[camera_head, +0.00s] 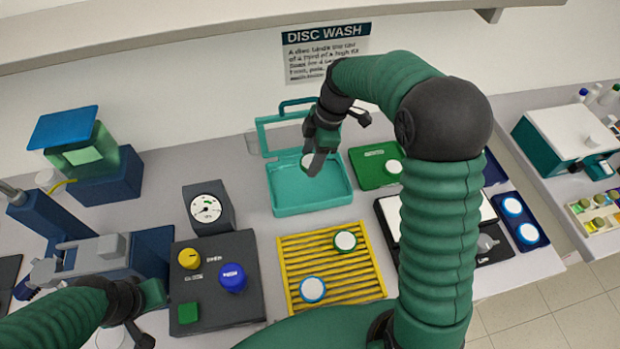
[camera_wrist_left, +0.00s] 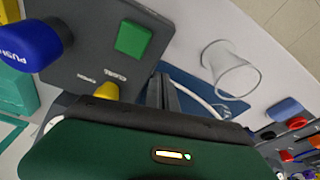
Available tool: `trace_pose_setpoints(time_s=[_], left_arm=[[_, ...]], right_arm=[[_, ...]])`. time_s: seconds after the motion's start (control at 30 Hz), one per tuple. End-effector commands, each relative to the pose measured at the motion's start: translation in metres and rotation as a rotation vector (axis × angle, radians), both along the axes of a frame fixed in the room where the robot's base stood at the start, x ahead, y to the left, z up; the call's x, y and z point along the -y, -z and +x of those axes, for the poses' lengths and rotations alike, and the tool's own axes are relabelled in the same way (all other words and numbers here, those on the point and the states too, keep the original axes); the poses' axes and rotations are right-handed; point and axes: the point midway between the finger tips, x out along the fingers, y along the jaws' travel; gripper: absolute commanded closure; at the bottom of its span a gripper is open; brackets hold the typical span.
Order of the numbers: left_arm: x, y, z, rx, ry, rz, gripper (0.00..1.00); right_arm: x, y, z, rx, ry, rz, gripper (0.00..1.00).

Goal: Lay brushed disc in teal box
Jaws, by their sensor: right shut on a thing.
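The teal box (camera_head: 345,200) stands open at the back middle of the bench, its clear-paned lid raised behind it. My right gripper (camera_head: 314,170) reaches down over the box from the right. It is shut on a pale disc (camera_head: 307,161), which is partly hidden by the fingers. The disc is over the inside of the box; I cannot tell whether it touches the floor, nor see a brushed finish. My left gripper (camera_head: 138,312) is low at the left, away from the box, and I cannot tell its jaw state.
A yellow ribbed rack (camera_head: 331,268) holds a green-rimmed and a blue-rimmed disc. A green case (camera_head: 372,171) with a white disc stands right of the box. A dark control panel (camera_head: 217,302) with knobs is front left; a gauge (camera_head: 207,208) stands behind it. A clear cup (camera_wrist_left: 232,70) shows in the left wrist view.

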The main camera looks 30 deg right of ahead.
Motion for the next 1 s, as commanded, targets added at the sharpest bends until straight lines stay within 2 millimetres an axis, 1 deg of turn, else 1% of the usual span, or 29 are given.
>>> trace_pose_setpoints(time_s=[0.03, 0.1, 0.2, 0.37, 0.5, 0.57, 0.7, 0.73, 0.87, 1.0], left_arm=[[0.000, -0.002, 0.000, 0.000, 0.000, 0.000, 1.00], [0.000, -0.003, 0.000, 0.000, 0.000, 0.000, 1.00], [0.000, -0.004, 0.000, 0.000, 0.000, 0.000, 1.00], [0.000, -0.005, 0.000, 0.000, -0.001, 0.000, 1.00], [0.000, -0.007, 0.000, 0.000, -0.001, 0.000, 1.00], [0.000, -0.007, 0.000, 0.000, -0.001, 0.000, 1.00], [0.000, -0.007, 0.000, 0.000, 0.000, 0.000, 1.00], [0.000, -0.007, 0.000, 0.000, 0.000, 0.000, 1.00], [0.000, -0.007, 0.000, 0.000, 0.000, 0.000, 1.00], [0.000, -0.007, 0.000, 0.000, 0.000, 0.000, 1.00]], right_arm=[[-0.001, 0.017, -0.001, -0.007, -0.001, 0.002, 0.92], [-0.002, 0.036, -0.001, -0.006, 0.001, 0.001, 0.92], [-0.003, 0.054, -0.001, -0.003, 0.000, -0.001, 0.92], [-0.001, 0.073, -0.002, 0.000, 0.001, 0.000, 0.92], [-0.001, 0.097, -0.001, -0.002, 0.003, 0.001, 0.92], [-0.001, 0.101, 0.000, 0.001, 0.002, -0.001, 0.92], [-0.001, 0.100, 0.000, 0.002, 0.002, -0.002, 0.92], [0.000, 0.100, 0.000, 0.002, 0.002, -0.002, 0.43], [-0.001, 0.100, 0.000, 0.002, 0.002, -0.002, 0.26], [-0.001, 0.100, 0.000, 0.002, 0.002, -0.002, 0.25]])
